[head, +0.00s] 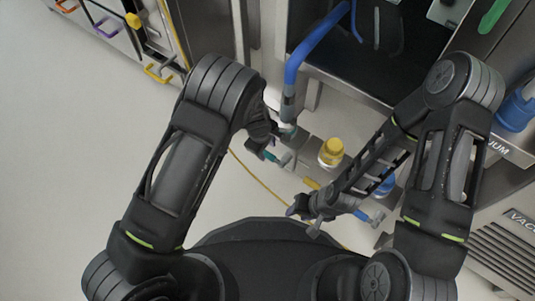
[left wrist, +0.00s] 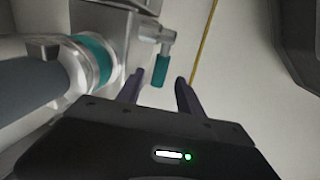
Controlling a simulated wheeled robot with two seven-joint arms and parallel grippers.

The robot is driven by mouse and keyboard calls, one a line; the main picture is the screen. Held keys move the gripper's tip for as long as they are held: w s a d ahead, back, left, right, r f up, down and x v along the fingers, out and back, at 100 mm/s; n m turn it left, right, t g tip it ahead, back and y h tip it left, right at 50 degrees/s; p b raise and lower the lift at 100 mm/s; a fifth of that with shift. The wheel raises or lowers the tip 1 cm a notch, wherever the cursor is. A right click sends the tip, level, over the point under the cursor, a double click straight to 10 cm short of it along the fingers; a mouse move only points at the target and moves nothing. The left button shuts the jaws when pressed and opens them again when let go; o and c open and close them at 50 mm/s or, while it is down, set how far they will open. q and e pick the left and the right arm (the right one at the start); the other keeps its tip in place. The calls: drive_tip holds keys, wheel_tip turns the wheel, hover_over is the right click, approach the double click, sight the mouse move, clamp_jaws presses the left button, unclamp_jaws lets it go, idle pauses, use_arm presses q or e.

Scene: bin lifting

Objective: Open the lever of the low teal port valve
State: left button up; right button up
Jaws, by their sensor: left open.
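The low teal port valve shows in the left wrist view as a metal fitting (left wrist: 160,35) with a teal lever (left wrist: 160,70) hanging from its end. In the head view the teal lever (head: 271,156) shows just below my left gripper (head: 266,143). In the left wrist view my left gripper (left wrist: 160,92) is open, its two dark fingers apart, with the teal lever's tip just beyond the gap between them. I see no clear contact. My right gripper (head: 303,214) is near the blue lever (head: 376,216), low in the head view; its jaw gap is not clear.
A teal-ringed hose coupling (left wrist: 97,62) stands left of the lever. A blue hose (head: 308,45), a yellow-capped port (head: 331,151) and a yellow lever (head: 311,183) are close by. A thin yellow cable (head: 250,173) lies on the floor. Open floor (head: 60,170) is at left.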

sight(268, 154)
use_arm(q)
drive_tip(key=f, duration=0.1)
drive_tip(key=f+b, duration=0.1)
drive_tip(key=f, duration=0.2)
drive_tip(key=shift+w+d, duration=0.25)
drive_tip(key=shift+w, duration=0.1)
drive_tip(key=shift+c, duration=0.5)
clamp_jaws()
idle(0.6)
